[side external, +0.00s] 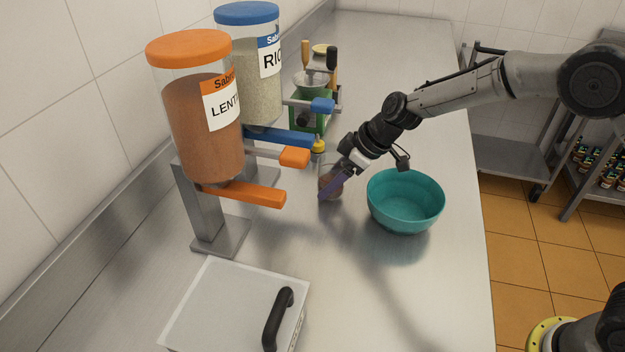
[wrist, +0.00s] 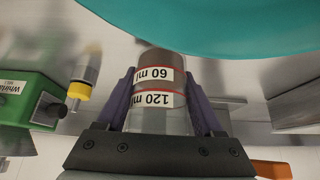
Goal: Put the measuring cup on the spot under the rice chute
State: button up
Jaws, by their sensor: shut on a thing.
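The measuring cup (side external: 326,178) is small and clear, with brownish matter in its lower part. In the wrist view the cup (wrist: 160,88) shows "60 ml" and "120 ml" labels. My gripper (side external: 335,187) has purple fingers shut on the cup's sides, on or just above the counter; I cannot tell which. The rice dispenser (side external: 257,95) has a blue lid and a "RIC" label, partly hidden by the lentil dispenser. Its blue chute (side external: 285,137) lies left of and behind the cup. No marked spot is visible under it.
A teal bowl (side external: 405,205) stands close right of the cup. The lentil dispenser (side external: 205,130) with its orange chute (side external: 245,194) is at left. A lidded box (side external: 235,305) is in front.

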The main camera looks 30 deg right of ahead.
aim_at(312, 192)
jog(key=w+a, duration=0.2)
jog(key=shift+w+a, duration=0.35)
jog(key=shift+w+a+f, duration=0.2)
jog(key=shift+a, duration=0.05)
jog(key=shift+d+f, duration=0.1)
jog(key=shift+f, duration=0.25)
jog(key=shift+f, duration=0.2)
jog(key=o, duration=1.6)
jog(key=shift+c, duration=0.2)
jog(key=shift+r, duration=0.1)
jog(key=shift+s+d+r, duration=0.1)
jog(key=shift+s+r, duration=0.05)
jog(key=shift+r, duration=0.2)
jog(key=v, duration=1.1)
jog(key=shift+r, duration=0.15)
